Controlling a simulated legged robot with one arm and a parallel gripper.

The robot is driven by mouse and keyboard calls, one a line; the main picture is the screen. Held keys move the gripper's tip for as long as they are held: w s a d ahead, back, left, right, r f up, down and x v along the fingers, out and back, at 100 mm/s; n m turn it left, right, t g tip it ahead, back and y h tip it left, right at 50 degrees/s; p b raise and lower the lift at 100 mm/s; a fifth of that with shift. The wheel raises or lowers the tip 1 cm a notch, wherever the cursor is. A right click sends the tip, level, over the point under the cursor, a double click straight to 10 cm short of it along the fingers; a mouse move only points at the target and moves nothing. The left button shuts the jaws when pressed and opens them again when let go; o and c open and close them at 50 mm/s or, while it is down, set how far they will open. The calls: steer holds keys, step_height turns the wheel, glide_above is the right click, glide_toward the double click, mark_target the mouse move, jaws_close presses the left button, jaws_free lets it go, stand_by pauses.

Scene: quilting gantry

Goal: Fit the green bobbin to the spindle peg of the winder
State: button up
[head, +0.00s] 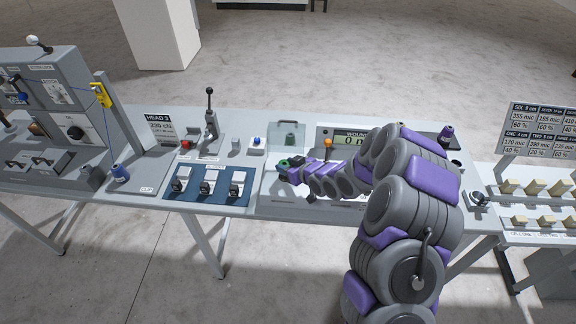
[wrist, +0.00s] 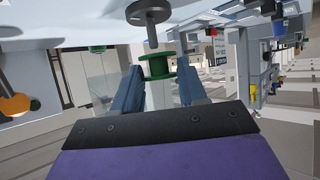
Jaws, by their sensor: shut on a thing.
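My gripper (wrist: 163,90) is shut on the green bobbin (wrist: 158,68), which sits between the two blue-grey fingertips in the wrist view. In that view the spindle peg (wrist: 151,32), with a grey disc (wrist: 148,11) at its base, points toward the bobbin's near flange. The peg's tip is close to the flange; I cannot tell whether they touch. In the head view the green bobbin (head: 284,162) shows as a small spot at the end of my gripper (head: 287,170), over the winder (head: 272,200). The peg is hidden there.
An orange knob (head: 328,143) and a clear guard (head: 288,134) stand by the winder, beside the wound-length display (head: 352,138). A blue switch panel (head: 207,188) lies left.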

steer(key=shift+f+b, duration=0.45)
steer(key=shift+f, duration=1.35)
steer(key=o, duration=1.1)
steer(key=shift+d, duration=0.1)
steer(key=p+v, duration=0.1)
steer(key=v, duration=1.6)
steer(key=shift+s, duration=0.15)
